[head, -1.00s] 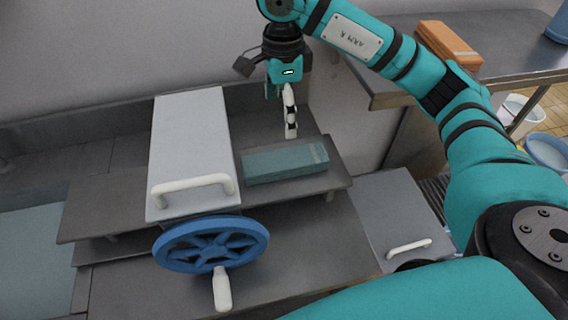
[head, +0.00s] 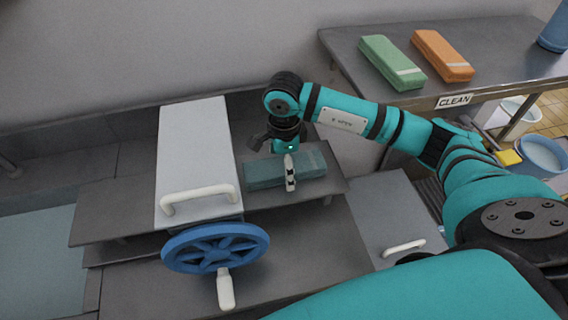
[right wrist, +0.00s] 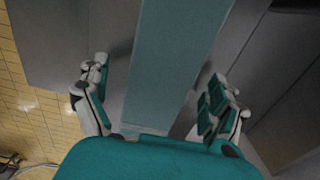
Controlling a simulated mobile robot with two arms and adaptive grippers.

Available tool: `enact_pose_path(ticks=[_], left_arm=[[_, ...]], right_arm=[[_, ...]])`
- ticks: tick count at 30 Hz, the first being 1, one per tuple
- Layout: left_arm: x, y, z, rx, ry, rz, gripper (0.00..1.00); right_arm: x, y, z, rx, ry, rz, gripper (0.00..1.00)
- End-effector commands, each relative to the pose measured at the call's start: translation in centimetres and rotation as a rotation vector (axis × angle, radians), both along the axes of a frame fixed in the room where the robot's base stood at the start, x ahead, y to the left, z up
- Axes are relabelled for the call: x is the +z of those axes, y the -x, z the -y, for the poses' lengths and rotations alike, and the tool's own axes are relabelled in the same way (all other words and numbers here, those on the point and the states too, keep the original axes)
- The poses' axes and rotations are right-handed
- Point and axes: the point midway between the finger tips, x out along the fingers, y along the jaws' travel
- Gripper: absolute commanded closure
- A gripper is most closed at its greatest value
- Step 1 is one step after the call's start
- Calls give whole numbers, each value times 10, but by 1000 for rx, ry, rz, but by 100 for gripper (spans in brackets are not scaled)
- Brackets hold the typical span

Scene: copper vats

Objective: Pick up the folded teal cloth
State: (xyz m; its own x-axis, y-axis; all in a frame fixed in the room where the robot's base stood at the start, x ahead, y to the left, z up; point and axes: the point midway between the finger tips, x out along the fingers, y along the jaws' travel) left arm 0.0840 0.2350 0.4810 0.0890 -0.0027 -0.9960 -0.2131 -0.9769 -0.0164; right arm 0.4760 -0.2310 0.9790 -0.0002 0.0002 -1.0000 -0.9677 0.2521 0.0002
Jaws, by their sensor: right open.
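The folded teal cloth (head: 264,175) lies on a grey raised shelf (head: 335,180), just right of a white lidded box with a handle. It also shows in the right wrist view (right wrist: 178,50) as a long teal block running up from my palm. My right gripper (head: 290,178) is over the cloth, pointing down. In the right wrist view the right gripper (right wrist: 155,95) is open, one finger on each side of the cloth, with gaps between the fingers and the cloth. The fingertip height against the cloth is hard to judge. My left gripper is out of view.
A white box (head: 195,145) stands close left of the cloth, with a blue handwheel (head: 215,246) in front. A side table (head: 350,45) labelled CLEAN holds a green cloth (head: 392,62) and an orange cloth (head: 443,56). A wall rises behind the shelf.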

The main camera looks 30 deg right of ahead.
Motion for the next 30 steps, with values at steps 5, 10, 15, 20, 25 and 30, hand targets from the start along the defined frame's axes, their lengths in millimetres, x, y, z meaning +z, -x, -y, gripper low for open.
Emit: enact_pose_path(ticks=[5,10,15,20,25,30], left_arm=[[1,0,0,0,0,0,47],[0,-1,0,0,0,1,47],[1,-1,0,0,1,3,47],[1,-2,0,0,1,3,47],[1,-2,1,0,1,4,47],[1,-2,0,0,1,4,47]], right_arm=[[-4,0,0,1,1,2,6],[-3,0,0,0,0,1,16],[-3,0,0,0,0,1,38],[-3,0,0,0,0,1,59],[-3,0,0,0,0,1,77],[-2,-1,0,0,0,2,84]])
